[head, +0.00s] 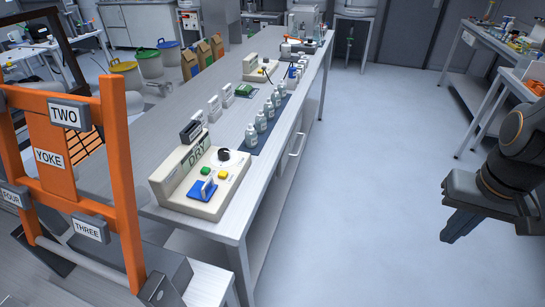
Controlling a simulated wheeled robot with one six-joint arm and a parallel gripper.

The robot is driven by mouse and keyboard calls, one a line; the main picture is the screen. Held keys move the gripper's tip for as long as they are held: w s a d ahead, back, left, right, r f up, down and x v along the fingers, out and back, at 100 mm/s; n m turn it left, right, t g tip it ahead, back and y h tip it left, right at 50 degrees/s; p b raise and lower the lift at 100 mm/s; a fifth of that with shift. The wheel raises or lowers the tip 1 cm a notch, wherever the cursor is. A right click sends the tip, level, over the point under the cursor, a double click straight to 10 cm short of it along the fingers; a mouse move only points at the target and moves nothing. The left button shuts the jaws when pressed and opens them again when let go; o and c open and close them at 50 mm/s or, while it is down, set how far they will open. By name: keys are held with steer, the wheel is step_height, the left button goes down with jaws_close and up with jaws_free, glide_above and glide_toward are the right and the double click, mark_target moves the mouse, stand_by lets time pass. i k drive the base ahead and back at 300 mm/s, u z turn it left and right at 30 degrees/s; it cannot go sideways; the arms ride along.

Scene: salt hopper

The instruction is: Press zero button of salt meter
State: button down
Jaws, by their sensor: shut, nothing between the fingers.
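A beige box (198,205) sits on the near end of the long bench. It has a panel marked DRY, a black knob (223,155), a green button (205,171), a yellow button (222,173) and a blue pad (200,191) with a small upright plate. A second beige box (258,70) stands farther back on the bench; its controls are too small to read. No label reads salt meter or zero, so I cannot tell which box or button is meant. My gripper (450,238) is shut and empty at the right, over the floor, well apart from the bench.
An orange frame (122,170) with signs TWO, YOKE, THREE and FOUR stands at the near left. Several bottles (261,122) stand on a dark mat beside the DRY box. Another bench (470,72) is at the back right. The floor (355,180) between bench and gripper is clear.

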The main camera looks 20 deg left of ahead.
mark_target(223, 175)
steer(key=z, duration=0.1)
steer(key=k, duration=1.05)
steer(key=u, duration=0.5)
steer(key=i, duration=0.5)
steer(key=z, duration=0.05)
